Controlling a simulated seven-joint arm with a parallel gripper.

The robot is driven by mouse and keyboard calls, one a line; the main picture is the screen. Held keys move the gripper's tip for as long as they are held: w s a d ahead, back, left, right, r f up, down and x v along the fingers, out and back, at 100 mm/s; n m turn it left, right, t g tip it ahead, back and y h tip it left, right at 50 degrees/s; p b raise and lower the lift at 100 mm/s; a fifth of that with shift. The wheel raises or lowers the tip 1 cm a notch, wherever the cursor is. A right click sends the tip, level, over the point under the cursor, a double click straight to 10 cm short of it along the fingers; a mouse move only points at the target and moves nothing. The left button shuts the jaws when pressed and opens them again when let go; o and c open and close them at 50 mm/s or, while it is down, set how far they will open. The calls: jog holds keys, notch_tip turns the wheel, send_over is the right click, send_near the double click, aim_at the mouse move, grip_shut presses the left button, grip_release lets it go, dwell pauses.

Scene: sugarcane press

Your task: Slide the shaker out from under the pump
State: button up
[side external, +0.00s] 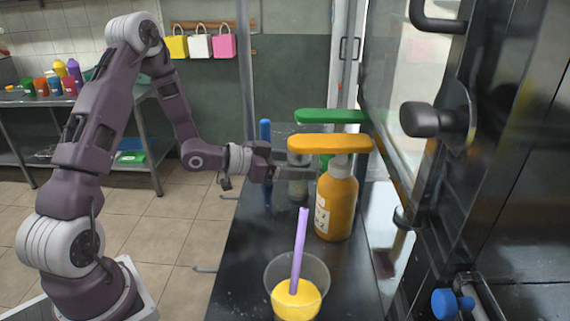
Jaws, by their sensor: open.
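A grey, partly see-through cylinder that looks like the shaker (298,188) stands on the dark counter, left of the orange pump bottle (337,205). The orange pump head (318,144) reaches left over its top. A green pump head (330,116) shows behind, its bottle mostly hidden. My gripper (300,174) is open and level at the cylinder's upper part, coming from the left. Its fingers cover part of the cylinder. I cannot tell whether they touch it or sit around it.
A clear cup (318,272) with yellow drink and a purple straw stands at the counter's front. A blue upright object (266,140) is behind my gripper. Dark machinery (510,170) with a knob bounds the right. The dark counter (250,250) left of the cup is clear.

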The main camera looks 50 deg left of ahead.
jog(key=shift+w, duration=0.15)
grip_shut()
jog(key=shift+s+a, duration=0.3)
jog(key=shift+s, duration=1.35)
jog(key=shift+s+a, duration=0.25)
jog(key=shift+s, duration=1.4)
jog(key=shift+s+a, duration=0.3)
jog(key=shift+s, duration=1.35)
jog(key=shift+o, duration=1.6)
grip_release()
